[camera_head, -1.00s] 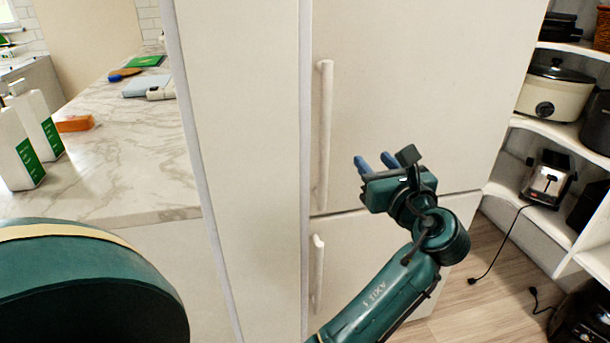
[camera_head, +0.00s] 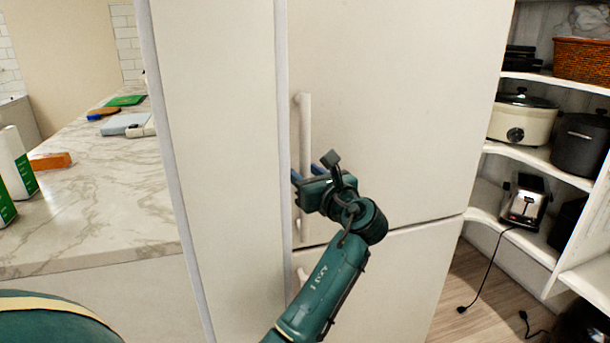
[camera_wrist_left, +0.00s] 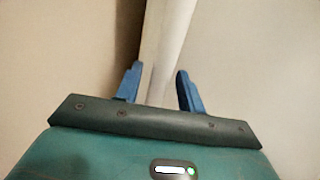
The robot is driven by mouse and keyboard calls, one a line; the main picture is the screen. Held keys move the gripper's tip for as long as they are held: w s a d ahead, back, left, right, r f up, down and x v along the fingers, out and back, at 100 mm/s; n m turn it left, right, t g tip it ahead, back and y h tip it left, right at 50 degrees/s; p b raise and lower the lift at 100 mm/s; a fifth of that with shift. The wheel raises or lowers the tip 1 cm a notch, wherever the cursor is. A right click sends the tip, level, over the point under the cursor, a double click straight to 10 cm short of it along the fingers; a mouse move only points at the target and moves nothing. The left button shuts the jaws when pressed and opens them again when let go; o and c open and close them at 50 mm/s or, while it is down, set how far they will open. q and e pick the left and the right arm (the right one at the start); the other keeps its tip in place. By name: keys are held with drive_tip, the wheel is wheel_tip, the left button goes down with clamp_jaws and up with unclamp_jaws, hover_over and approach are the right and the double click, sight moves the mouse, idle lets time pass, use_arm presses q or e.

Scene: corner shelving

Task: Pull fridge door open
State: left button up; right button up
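The fridge's upper door (camera_head: 400,100) is off-white and looks shut. Its long upright handle (camera_head: 304,120) runs along the door's left side. My left gripper (camera_head: 307,172) is at the lower part of this handle. In the left wrist view, the handle (camera_wrist_left: 165,40) passes between the two blue fingers of my left gripper (camera_wrist_left: 159,72). The fingers stand apart, with a gap showing beside the handle, so the gripper is open around it. My gripper and wrist hide part of the handle's lower half in the head view. My right gripper is not in view.
A lower fridge door (camera_head: 400,275) has its own handle, mostly behind my arm. A marble counter (camera_head: 110,215) with several items is on the left. Corner shelves on the right hold a cream slow cooker (camera_head: 522,118), a dark pot (camera_head: 578,142) and a toaster (camera_head: 524,202). Wooden floor (camera_head: 475,290) shows before them.

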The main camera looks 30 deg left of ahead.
use_arm(q)
drive_tip(key=shift+w+a, duration=0.15)
drive_tip(key=shift+a, duration=0.15)
drive_tip(key=shift+c, duration=0.5)
clamp_jaws()
